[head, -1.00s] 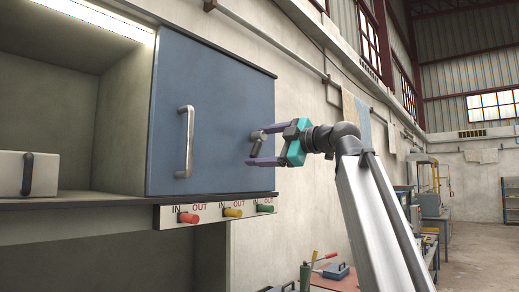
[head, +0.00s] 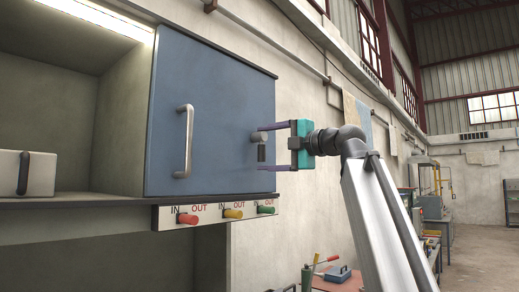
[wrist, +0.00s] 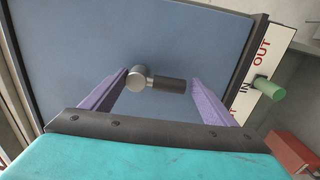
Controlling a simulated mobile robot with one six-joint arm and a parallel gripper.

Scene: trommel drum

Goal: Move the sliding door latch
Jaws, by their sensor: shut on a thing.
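The sliding door (head: 220,80) is a blue panel at the right of an open, lit cabinet; it fills much of the wrist view (wrist: 190,40). The latch (head: 261,153) near its right edge has a round metal hub and a short dark lever, pointing straight down in the head view. In the wrist view the latch (wrist: 170,85) lies crosswise between my fingers. My gripper (head: 260,148), teal with purple fingers, is shut on the latch, one finger above and one below. In the wrist view my gripper (wrist: 157,79) has a fingertip at each end of the latch.
A vertical metal door handle (head: 184,140) stands out left of the latch. Below the door, a panel (head: 166,217) carries red, yellow and green (head: 266,210) knobs marked IN and OUT. A pale box (head: 40,172) sits inside the cabinet. A workbench with tools stands lower right.

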